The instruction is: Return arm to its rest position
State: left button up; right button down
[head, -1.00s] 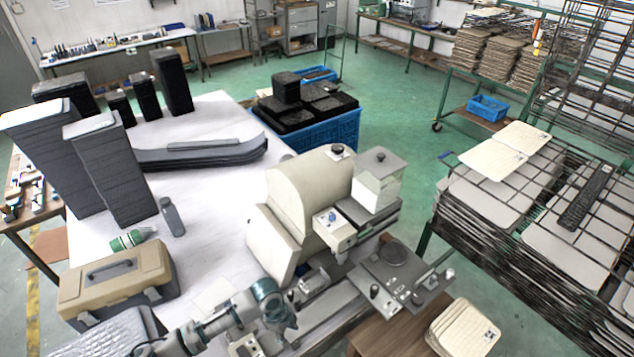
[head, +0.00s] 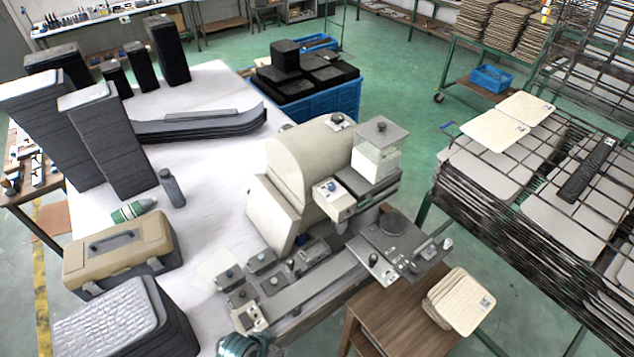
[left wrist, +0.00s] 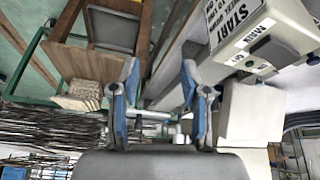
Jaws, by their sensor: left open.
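Most of the left arm is out of the head view. The right gripper is not in view.
A toolbox (head: 118,250) and a stack of grey trays (head: 125,325) stand at the left front. A wooden side table (head: 400,318) carries pale panels (head: 462,300). Wire racks (head: 520,220) with panels stand at right. Green floor lies open behind.

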pick_arm(q)
jog(key=s+a+n+y, duration=0.3)
jog(key=s+a+n, duration=0.25)
jog(key=a, duration=0.35)
jog(key=s+f+g+b, duration=0.1)
jog(key=s+f+b, duration=0.15)
jog(key=f, duration=1.45)
jog(key=s+f+b, duration=0.1)
jog(key=f+b, duration=0.2)
jog(key=f, duration=1.3)
jog(key=s+a+f+b, duration=0.2)
jog(key=s+f, duration=0.6)
jog(key=f, duration=0.1)
jog(key=s+a+f+g+b, duration=0.1)
jog(key=s+f+b, duration=0.1)
jog(key=s+f, duration=0.7)
jog(key=shift+a+f+g, duration=0.3)
jog(key=shift+a+f, duration=0.1)
jog(key=shift+f, duration=0.15)
